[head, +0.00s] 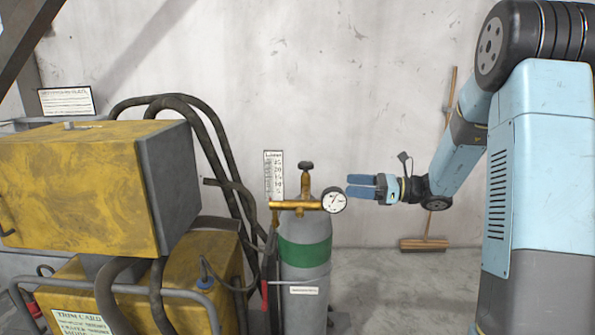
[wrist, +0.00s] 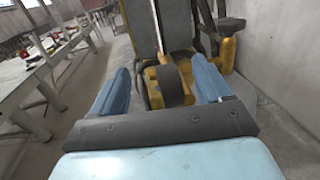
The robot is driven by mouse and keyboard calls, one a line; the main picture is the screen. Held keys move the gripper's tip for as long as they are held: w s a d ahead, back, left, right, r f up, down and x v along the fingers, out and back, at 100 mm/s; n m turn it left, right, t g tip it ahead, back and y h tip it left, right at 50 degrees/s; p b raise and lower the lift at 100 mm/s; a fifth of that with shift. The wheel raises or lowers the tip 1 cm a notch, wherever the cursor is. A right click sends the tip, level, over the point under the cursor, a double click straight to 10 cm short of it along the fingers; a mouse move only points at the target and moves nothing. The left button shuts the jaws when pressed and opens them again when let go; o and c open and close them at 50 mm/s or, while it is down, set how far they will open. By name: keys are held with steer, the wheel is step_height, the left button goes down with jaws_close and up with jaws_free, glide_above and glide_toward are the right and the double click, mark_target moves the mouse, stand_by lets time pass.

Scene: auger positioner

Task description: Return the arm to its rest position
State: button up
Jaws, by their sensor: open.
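My gripper (head: 362,186) is at the end of my blue arm, right of the gas cylinder's gauge in the head view. Its two blue fingers point left toward the round dial gauge (head: 334,200). In the wrist view my gripper (wrist: 165,82) shows its fingers spread wide with nothing held between them. Beyond the fingers the wrist view shows a yellow part with a dark round face (wrist: 172,85). I cannot tell from the pictures whether a fingertip touches the gauge.
A grey cylinder (head: 304,262) with a green band and brass valve stands ahead. A yellow machine (head: 80,180) with dark hoses fills the left. A broom (head: 425,244) leans on the back wall. Tables (wrist: 50,65) stand left in the wrist view. Floor at right is clear.

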steer(key=s+a+r+n+g+h, duration=0.15)
steer(key=s+n+h, duration=0.3)
steer(key=s, duration=0.55)
steer(key=s+a+r+n+g+h, duration=0.1)
steer(key=s+r+n+g+h, duration=0.2)
steer(key=s+n, duration=0.45)
steer(key=s+d+r+n+t+h, duration=0.1)
steer(key=s+d+n+t+h, duration=0.5)
steer(key=s, duration=0.8)
steer(key=d+n+h, duration=0.2)
steer(key=d+h, duration=0.1)
steer(key=h, duration=0.1)
steer(key=shift+s+d+r, duration=0.35)
steer(key=shift+s+d, duration=0.05)
